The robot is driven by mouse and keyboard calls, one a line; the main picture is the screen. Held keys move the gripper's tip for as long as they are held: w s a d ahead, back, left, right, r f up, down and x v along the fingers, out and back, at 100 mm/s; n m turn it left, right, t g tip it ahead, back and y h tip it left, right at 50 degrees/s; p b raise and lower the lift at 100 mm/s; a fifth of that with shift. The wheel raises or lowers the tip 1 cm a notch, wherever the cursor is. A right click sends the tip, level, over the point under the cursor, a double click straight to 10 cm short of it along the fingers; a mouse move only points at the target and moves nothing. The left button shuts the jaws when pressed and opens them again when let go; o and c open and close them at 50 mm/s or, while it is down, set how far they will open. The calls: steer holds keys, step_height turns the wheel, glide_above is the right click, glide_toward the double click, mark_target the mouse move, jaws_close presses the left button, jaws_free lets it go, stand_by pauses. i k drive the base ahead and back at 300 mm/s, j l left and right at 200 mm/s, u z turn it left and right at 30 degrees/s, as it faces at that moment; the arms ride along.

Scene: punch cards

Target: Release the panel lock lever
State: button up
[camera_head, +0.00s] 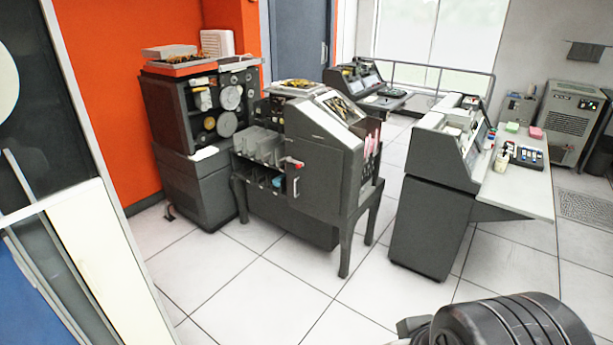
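A dark grey card machine (320,175) on legs stands in the middle of the view. A small lever with a red end (293,162) sits on its front, at the left edge of the closed side panel (318,185). The lever lies roughly level, with the red end toward the right. A pale upright handle (295,186) is just below it. The lever is small here, and its latch is too small to make out. A dark, rounded part of my arm (510,325) fills the bottom right, well apart from the machine. My gripper's fingers do not show.
A dark tape-reel cabinet (190,130) adjoins the machine on the left. A grey console (435,200) with a light desk (520,190) stands to the right. White tiled floor (250,285) is clear in front. A tall panel (100,250) edges the left.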

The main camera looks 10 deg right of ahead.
mark_target(294, 162)
steer(key=i+l+u, duration=0.1)
steer(key=i, duration=0.45)
steer(key=i+u, duration=0.25)
steer(key=i, duration=1.9)
